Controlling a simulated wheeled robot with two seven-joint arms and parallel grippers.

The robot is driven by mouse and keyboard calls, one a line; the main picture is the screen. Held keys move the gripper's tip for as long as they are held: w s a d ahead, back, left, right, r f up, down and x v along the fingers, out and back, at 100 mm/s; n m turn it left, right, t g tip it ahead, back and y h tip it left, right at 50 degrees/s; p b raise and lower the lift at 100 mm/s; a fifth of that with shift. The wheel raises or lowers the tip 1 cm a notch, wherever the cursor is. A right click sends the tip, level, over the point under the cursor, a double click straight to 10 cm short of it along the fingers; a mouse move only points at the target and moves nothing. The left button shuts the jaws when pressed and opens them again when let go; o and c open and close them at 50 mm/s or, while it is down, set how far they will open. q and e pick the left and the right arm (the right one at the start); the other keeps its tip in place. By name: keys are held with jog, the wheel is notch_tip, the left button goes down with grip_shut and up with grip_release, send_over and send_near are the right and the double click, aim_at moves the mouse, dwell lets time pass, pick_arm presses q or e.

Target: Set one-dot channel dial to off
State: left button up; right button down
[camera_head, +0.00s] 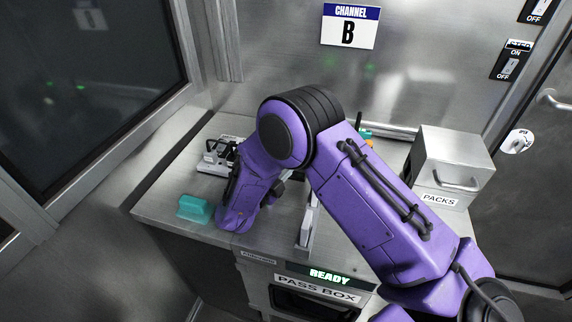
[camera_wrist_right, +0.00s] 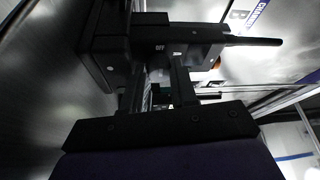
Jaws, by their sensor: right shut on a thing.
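My right arm covers the middle of the bench in the head view, and its gripper is mostly hidden there. In the right wrist view, my right gripper (camera_wrist_right: 162,90) is shut on a dark boxy part (camera_wrist_right: 110,55). The part carries a small OFF mark, and a thin dark rod sticks out to the right. It may be the channel dial; its full shape is too dark to tell. I cannot make out any dot mark. The CHANNEL B sign (camera_head: 350,27) is on the back wall. My left gripper is not in view.
The steel bench (camera_head: 160,207) holds a teal block (camera_head: 195,208), a white-and-black device (camera_head: 220,153) and a PACKS box (camera_head: 452,160). The pass box (camera_head: 318,289) reads READY. ON/OFF switches (camera_head: 511,62) are on the right wall. A dark window is at left.

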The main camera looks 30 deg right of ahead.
dwell(0.4)
jog(key=c, duration=0.9)
grip_release()
jog(key=shift+s, duration=0.1)
jog(key=shift+o, duration=0.2)
jog(key=shift+s+a+f, duration=0.1)
jog(key=shift+a+f, duration=0.05)
